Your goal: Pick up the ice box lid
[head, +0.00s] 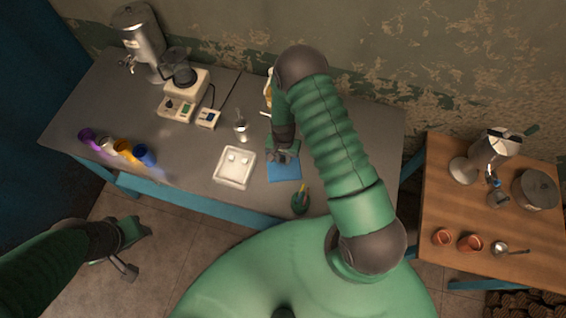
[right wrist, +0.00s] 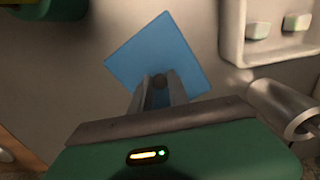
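The ice box lid looks to be the flat blue square (head: 284,172) on the grey table, with a small dark knob in its middle in the right wrist view (right wrist: 160,82). My right gripper (head: 281,157) is over the lid with its fingers apart. In the right wrist view its fingertips (right wrist: 159,78) are on either side of the knob; contact cannot be made out. The white ice box (head: 235,168) with pale cubes inside lies left of the lid. My left gripper (head: 130,252) is open and empty, off the table's front edge at lower left.
A metal cup (head: 241,132) stands behind the ice box. A green pot (head: 300,204) is at the table's front edge. A wooden table (head: 450,205) stands at right.

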